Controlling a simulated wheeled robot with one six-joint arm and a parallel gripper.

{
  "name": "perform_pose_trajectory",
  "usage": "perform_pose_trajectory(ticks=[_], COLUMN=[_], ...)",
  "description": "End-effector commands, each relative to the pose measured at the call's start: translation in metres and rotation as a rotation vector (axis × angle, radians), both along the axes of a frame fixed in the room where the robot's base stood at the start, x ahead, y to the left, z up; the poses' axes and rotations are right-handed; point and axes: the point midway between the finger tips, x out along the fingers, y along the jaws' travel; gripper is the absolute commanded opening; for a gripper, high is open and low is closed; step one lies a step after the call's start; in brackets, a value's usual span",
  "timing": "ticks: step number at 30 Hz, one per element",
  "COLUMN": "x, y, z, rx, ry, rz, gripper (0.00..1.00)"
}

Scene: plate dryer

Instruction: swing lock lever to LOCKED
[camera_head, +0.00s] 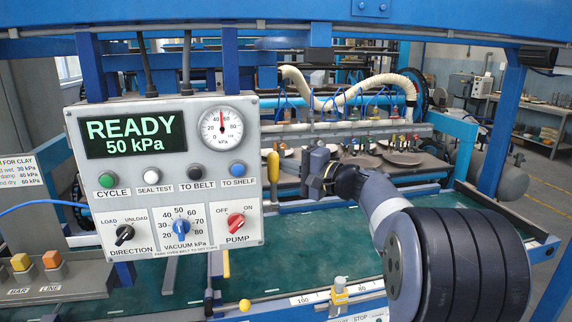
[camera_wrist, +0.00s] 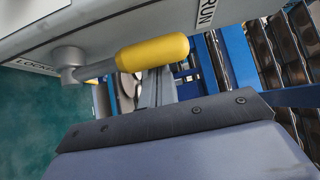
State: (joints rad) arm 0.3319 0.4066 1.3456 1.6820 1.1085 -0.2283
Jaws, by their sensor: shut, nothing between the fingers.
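The lock lever (camera_head: 272,165) has a yellow grip and stands upright at the right edge of the control box in the head view. In the wrist view the lever (camera_wrist: 155,53) runs from a grey pivot (camera_wrist: 70,62) toward the side with the RUN label (camera_wrist: 207,10). The LOCKED label (camera_wrist: 35,66) is on the other side, partly hidden by the pivot. My gripper (camera_head: 308,170) is shut and empty, just right of the lever in the head view. In the wrist view my gripper (camera_wrist: 165,122) is close beside the yellow grip; whether they touch is unclear.
The control box (camera_head: 165,170) reads READY, 50 kPa, with knobs and buttons on its face. A green belt (camera_head: 140,295) lies below. Behind my gripper are a cream hose (camera_head: 350,95), suction fittings and several plates. Blue frame posts (camera_head: 502,125) stand around.

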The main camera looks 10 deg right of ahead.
Motion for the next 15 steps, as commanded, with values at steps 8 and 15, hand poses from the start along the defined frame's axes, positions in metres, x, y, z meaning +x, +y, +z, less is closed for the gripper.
perform_pose_trajectory(ticks=[8,15], x=[-0.0013,-0.0045], y=[-0.0002,-0.0002], z=[-0.0021,-0.0012], rx=[0.000,0.000], ry=[-0.013,-0.046], rz=[0.000,0.000], gripper=[0.00,0.00])
